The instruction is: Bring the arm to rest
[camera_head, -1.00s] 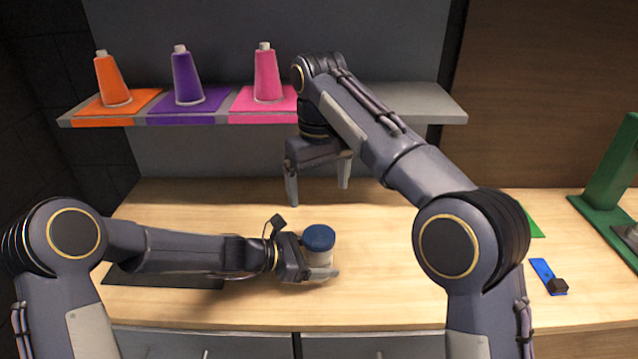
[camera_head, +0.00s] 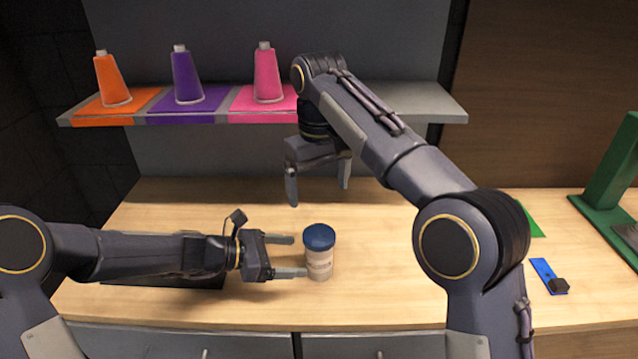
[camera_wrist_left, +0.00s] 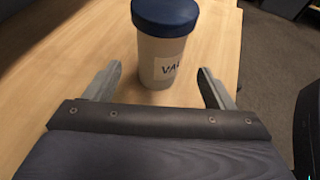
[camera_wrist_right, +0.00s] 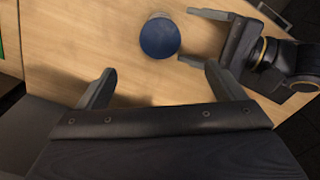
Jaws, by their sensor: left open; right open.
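My left gripper (camera_head: 290,256) is open and empty, low over the wooden worktop. Its fingers point right at a white jar with a blue lid (camera_head: 319,252), which stands upright just beyond the fingertips. In the left wrist view the jar (camera_wrist_left: 165,45) stands ahead, between the lines of the two open fingers, with part of a printed label showing. My right gripper (camera_head: 318,187) is open and empty, pointing down above the back of the worktop, in front of the shelf. The right wrist view shows the jar's lid (camera_wrist_right: 160,37) from above, clear of the right fingers.
A shelf (camera_head: 400,100) holds orange (camera_head: 112,80), purple (camera_head: 186,76) and pink (camera_head: 267,74) cones on coloured squares. A blue strip with a dark knob (camera_head: 546,274) and a green stand (camera_head: 605,170) are at the right. The worktop (camera_head: 375,290) right of the jar is clear.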

